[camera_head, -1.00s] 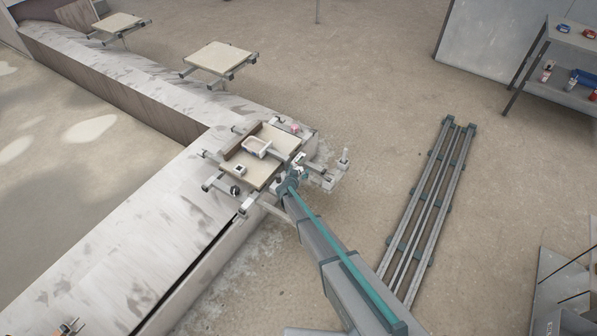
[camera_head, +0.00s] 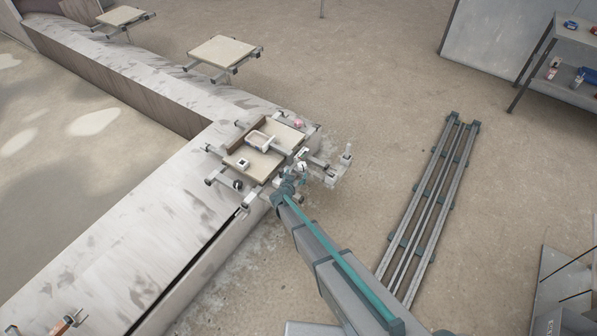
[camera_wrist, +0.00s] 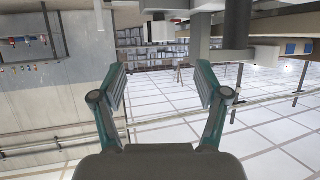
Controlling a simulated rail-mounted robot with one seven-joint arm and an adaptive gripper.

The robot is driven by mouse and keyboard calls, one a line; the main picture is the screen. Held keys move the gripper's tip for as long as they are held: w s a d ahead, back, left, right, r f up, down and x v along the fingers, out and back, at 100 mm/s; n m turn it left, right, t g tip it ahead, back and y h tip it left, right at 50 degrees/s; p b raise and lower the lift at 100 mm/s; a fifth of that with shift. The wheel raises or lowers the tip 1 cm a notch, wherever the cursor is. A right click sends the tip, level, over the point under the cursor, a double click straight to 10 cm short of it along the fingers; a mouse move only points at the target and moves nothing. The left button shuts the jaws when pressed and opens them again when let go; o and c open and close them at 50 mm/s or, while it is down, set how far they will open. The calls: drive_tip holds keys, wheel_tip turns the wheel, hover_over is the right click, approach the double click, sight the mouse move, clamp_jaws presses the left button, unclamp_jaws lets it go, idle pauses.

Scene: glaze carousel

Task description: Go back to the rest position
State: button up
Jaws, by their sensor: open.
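My gripper (camera_wrist: 161,90) is open and empty in the wrist view, its two teal-jointed fingers wide apart with only floor and room behind them. In the head view my arm reaches up from the bottom right, and its end is beside the near edge of the carousel board (camera_head: 276,172). The fingers are too small there to make out. On the board lie a white-framed piece (camera_head: 259,140) and a small white block with a dark top (camera_head: 243,163).
A long grey conveyor bench (camera_head: 120,245) runs along the left. Two more boards (camera_head: 222,52) (camera_head: 124,16) stand farther back. Floor rails (camera_head: 432,205) lie to the right. A shelf (camera_head: 580,35) with small items stands at the top right. Open floor lies between.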

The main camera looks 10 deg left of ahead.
drive_tip(key=shift+s+a+r, duration=0.1)
drive_tip(key=shift+s+r, duration=0.1)
drive_tip(key=shift+s, duration=0.4)
drive_tip(key=s+a+f+n+g+y, duration=0.2)
drive_tip(key=s+a+y, duration=0.4)
drive_tip(key=a, duration=0.2)
drive_tip(key=s+d+f+n+g+y+b, duration=0.1)
drive_tip(key=s+d+f+g, duration=0.15)
drive_tip(key=s, duration=0.45)
drive_tip(key=s+d+f+n+g+y+b, duration=0.1)
drive_tip(key=s+f+g, duration=0.1)
drive_tip(key=s+g, duration=0.35)
drive_tip(key=s+d+g+h+b, duration=0.1)
drive_tip(key=s+d+g+b, duration=0.1)
drive_tip(key=s+d, duration=0.9)
drive_tip(key=s+d+f+m+g+h+b, duration=0.1)
drive_tip(key=s+d+g+h+b, duration=0.1)
drive_tip(key=s+d, duration=0.9)
drive_tip(key=s+d+g+h+b, duration=0.2)
drive_tip(key=s+d+g+b, duration=0.2)
drive_tip(key=s+d, duration=0.7)
drive_tip(key=shift+s+d+f+m+g, duration=0.3)
drive_tip(key=shift+s+g, duration=0.7)
drive_tip(key=shift+s, duration=4)
